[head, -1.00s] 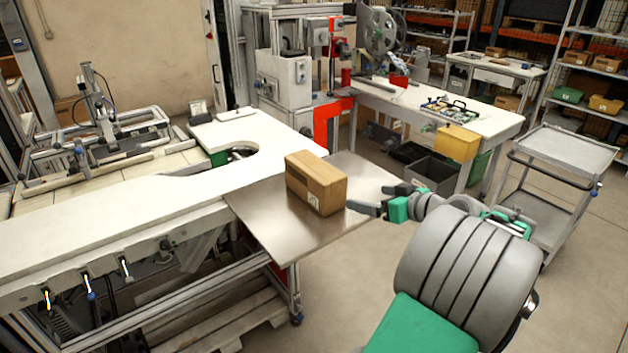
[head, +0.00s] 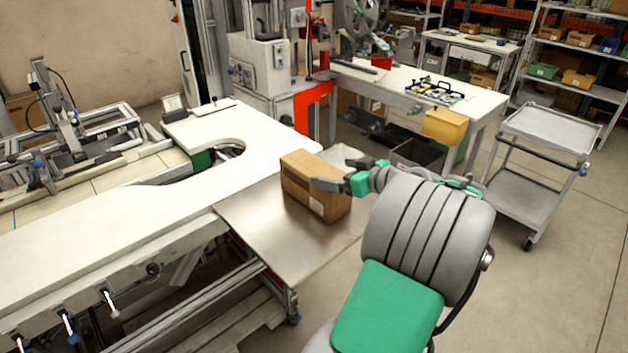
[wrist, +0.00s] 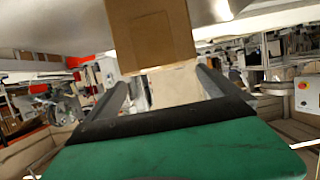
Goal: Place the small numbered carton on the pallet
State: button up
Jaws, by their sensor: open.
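A brown carton (head: 315,188) with a small white label low on its near face stands on a bare metal plate (head: 262,228) at the end of the white worktop. I cannot read a number on it. My gripper (head: 340,173) is open at the carton's right end, with one finger in front of its near face. In the wrist view the carton (wrist: 150,35) fills the top middle, just beyond and between the spread fingers (wrist: 162,88). I cannot tell whether they touch it. Wooden slats (head: 225,335), possibly a pallet, show low under the worktop, partly hidden.
The long white worktop (head: 110,215) runs to the left. A grey trolley (head: 548,128) stands on the right, with open floor before it. A bench with a yellow bin (head: 444,125) and a dark crate (head: 420,155) is behind my arm.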

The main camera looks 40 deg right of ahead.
aim_at(318, 169)
jog(key=x, duration=0.2)
jog(key=p+x, duration=0.1)
jog(key=x, duration=0.3)
jog(key=shift+w+a+p, duration=0.1)
jog(key=shift+a+p, duration=0.15)
jog(key=shift+p, duration=0.15)
jog(key=shift+r, duration=0.1)
jog(key=c, duration=2)
jog(key=shift+c, duration=0.2)
jog(key=shift+r, duration=0.1)
